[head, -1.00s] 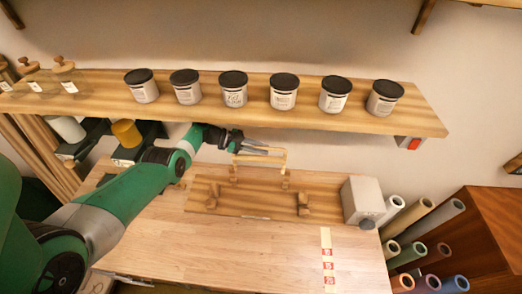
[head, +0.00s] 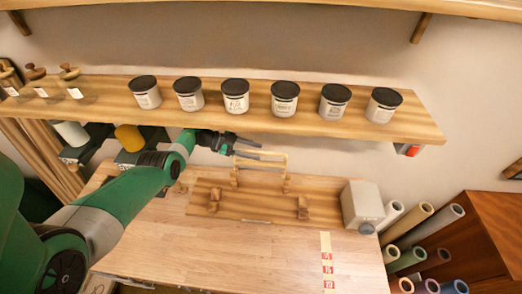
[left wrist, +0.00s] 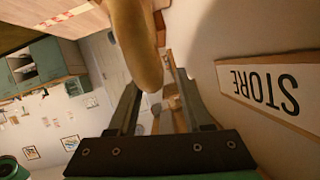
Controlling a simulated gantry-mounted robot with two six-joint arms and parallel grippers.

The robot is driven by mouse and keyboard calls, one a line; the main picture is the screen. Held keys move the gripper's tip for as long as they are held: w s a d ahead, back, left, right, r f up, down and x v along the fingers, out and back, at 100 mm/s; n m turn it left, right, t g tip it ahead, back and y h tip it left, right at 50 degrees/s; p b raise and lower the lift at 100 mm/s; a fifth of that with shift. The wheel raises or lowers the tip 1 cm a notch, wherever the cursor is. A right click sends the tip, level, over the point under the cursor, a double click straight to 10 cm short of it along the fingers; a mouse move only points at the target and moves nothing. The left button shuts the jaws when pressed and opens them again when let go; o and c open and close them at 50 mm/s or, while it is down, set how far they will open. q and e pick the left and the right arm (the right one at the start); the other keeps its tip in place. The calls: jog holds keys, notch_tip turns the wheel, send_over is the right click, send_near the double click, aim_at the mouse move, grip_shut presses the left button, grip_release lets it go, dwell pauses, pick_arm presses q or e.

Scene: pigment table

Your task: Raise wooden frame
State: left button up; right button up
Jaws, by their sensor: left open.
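The wooden frame (head: 287,168) is a pale, thin, upright outline at the back of a brown wooden board (head: 258,209) on the workbench. My left gripper (head: 257,151) is open at the upper left part of the frame, below the shelf. In the left wrist view, a rounded wooden bar (left wrist: 139,45) comes down from the top between the two open fingers (left wrist: 154,98). It looks like part of the frame; I cannot tell whether a finger touches it. My right gripper is not in view.
A wooden shelf (head: 420,126) with several black-lidded cans (head: 235,97) runs just above my left gripper. A grey box (head: 361,206) stands right of the board. Rolls (head: 413,222) stand farther right. The bench front (head: 215,245) is mostly clear.

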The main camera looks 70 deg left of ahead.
pick_arm(q)
jog(key=p+v, duration=0.1)
jog(key=v, duration=0.7)
jog(key=shift+s+a+r, duration=0.1)
jog(key=shift+r, duration=0.05)
